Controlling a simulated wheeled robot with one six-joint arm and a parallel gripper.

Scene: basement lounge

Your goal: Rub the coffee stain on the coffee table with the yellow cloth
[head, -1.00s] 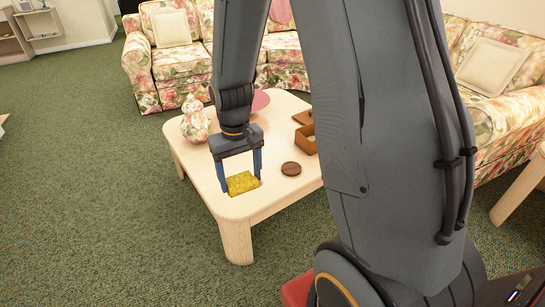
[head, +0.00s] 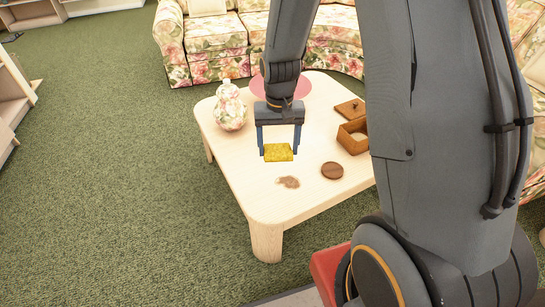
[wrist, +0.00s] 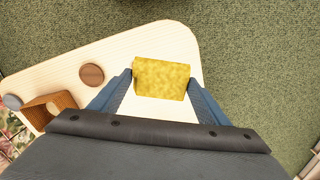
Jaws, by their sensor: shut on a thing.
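My gripper (head: 279,148) is shut on the yellow cloth (head: 278,153), a small folded pad, with a finger at each side. In the wrist view the cloth (wrist: 162,78) sits between the blue fingertips over the table top. The coffee stain (head: 288,182) is a brown irregular patch on the pale coffee table (head: 275,206), near its front corner. In the head view the cloth is just beyond the stain, not covering it. I cannot tell if the cloth touches the table. The stain does not show in the wrist view.
A round brown coaster (head: 332,170) lies right of the stain. An open wooden box (head: 352,138) and its lid (head: 350,109) are farther right. A floral jar (head: 230,106) stands at the left, near a pink round mat (head: 262,88). Floral sofas (head: 215,38) stand behind.

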